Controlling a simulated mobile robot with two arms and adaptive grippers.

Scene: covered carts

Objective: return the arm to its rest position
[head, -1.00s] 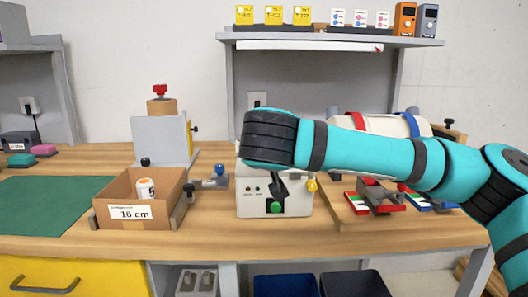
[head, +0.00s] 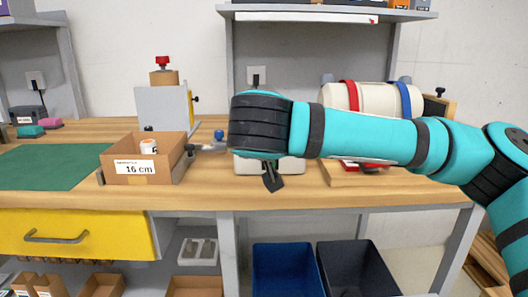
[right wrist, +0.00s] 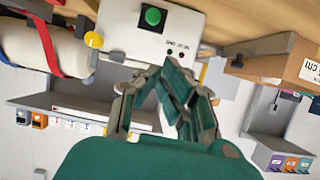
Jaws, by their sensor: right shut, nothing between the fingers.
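My right arm (head: 365,137) comes in from the right in the head view, teal with dark bands, stretched level across the bench. Its dark wrist end hides part of a white box (head: 292,166). The gripper (head: 272,180) shows only as a small dark tip below the wrist, in front of the box. In the right wrist view the gripper (right wrist: 157,76) is shut and empty, its fingers near the edge of the white box (right wrist: 120,25), which has a green button (right wrist: 153,16). Whether they touch the box I cannot tell. My left gripper is out of view.
A cardboard box (head: 152,172) marked 16 cm holds a white jar (head: 148,146) on the bench. Blue (head: 286,272) and dark (head: 358,270) bins sit below the bench front.

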